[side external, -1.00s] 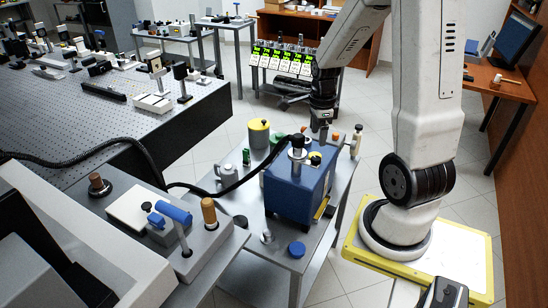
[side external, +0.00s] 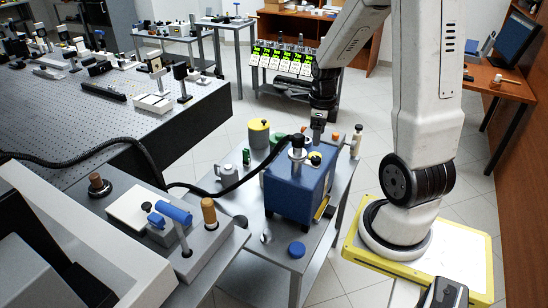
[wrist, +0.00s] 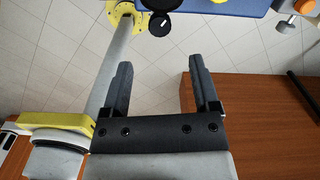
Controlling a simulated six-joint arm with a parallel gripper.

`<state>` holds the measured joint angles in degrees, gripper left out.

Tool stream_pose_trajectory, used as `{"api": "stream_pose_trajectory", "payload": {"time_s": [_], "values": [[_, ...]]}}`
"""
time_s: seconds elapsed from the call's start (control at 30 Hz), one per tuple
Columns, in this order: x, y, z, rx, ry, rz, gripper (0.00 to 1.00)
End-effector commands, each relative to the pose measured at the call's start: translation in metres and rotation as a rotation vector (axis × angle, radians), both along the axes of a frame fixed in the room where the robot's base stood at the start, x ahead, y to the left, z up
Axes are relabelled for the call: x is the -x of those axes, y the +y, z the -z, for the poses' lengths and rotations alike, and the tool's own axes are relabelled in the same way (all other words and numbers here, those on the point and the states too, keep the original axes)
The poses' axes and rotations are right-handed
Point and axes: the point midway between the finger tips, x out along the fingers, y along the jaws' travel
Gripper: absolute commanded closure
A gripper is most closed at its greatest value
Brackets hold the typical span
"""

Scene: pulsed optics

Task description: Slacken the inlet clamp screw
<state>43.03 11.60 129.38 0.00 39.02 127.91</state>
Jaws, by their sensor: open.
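A blue box-shaped unit (side external: 297,192) stands on the grey cart, with a black hose (side external: 235,186) running to a metal fitting (side external: 298,148) on its top. In the wrist view, part of the blue unit (wrist: 215,6) lies along the top edge. A small orange knob (wrist: 305,6) on a grey block shows at the top right corner; I cannot tell whether it is the inlet clamp screw. My gripper (side external: 318,134) is above the far side of the unit. In the wrist view my gripper (wrist: 160,70) is open, with nothing between its fingers.
The cart (side external: 328,232) also carries a yellow-topped canister (side external: 259,134), a grey jug (side external: 227,177), a blue cap (side external: 297,250) and small bottles (side external: 356,141). A bench unit with a blue-handled lever (side external: 174,212) stands at the near left. An optical table (side external: 170,125) is behind.

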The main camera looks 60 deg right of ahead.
Motion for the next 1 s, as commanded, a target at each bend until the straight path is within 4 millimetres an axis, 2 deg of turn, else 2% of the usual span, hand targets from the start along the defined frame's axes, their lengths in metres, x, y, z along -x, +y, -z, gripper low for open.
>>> {"api": "stream_pose_trajectory", "payload": {"time_s": [0.37,1.0], "values": [[0.0,0.0,0.008,-0.002,0.001,0.001,0.22],[0.0,0.0,0.068,-0.002,0.001,0.0,0.22]]}}
